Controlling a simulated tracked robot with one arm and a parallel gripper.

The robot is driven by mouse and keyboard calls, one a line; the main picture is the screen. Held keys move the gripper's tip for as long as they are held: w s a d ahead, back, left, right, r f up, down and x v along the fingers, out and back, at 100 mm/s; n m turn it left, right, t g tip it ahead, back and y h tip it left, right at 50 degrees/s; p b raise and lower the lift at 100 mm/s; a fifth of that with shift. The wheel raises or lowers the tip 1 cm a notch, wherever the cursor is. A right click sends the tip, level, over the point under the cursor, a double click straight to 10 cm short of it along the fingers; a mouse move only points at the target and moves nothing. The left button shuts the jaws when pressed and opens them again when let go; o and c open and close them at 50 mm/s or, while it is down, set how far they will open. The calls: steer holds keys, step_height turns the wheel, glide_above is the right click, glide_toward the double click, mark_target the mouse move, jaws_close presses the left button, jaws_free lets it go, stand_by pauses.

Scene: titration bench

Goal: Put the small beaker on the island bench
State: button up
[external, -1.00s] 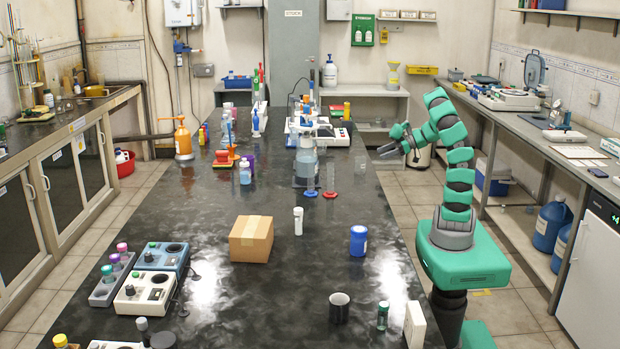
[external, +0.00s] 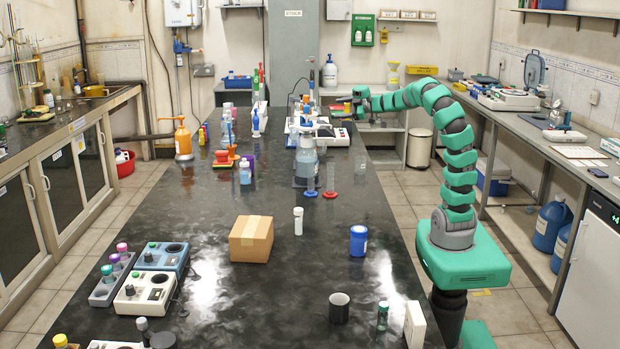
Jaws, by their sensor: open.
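I cannot clearly pick out the small beaker; clear glassware is hard to make out at this size. The island bench (external: 215,285) is the long dark, glossy bench in the middle. My gripper (external: 352,104) is open, held out to the left at the bench's far right end, near a red-and-yellow item (external: 346,111). I cannot tell whether it touches anything there. The gripper is small in this view and its fingers are partly lost against the background.
On the bench stand a large glass bottle (external: 307,160), a cardboard box (external: 251,239), a white tube (external: 298,221), a blue jar (external: 358,240) and a black cup (external: 339,308). A red-based cylinder (external: 331,180) stands near the bottle. Bare bench lies around the box.

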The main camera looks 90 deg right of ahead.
steer(key=w+a+r+m+t+h, duration=0.15)
steer(key=w+a+r, duration=0.35)
steer(key=a+r, duration=0.5)
steer(key=w+a+r+m+t+h, duration=0.1)
steer(key=w+a+r+m+h, duration=0.15)
steer(key=w+a+r, duration=0.75)
steer(key=s+a+r+g+y, duration=0.1)
steer(key=s+a+y, duration=0.3)
steer(key=a, duration=0.8)
steer(key=s+a+r+g+y, duration=0.1)
steer(key=s+a+r+y, duration=0.2)
steer(key=a, duration=1)
steer(key=shift+s+a+y, duration=0.2)
steer(key=shift+s+y, duration=1)
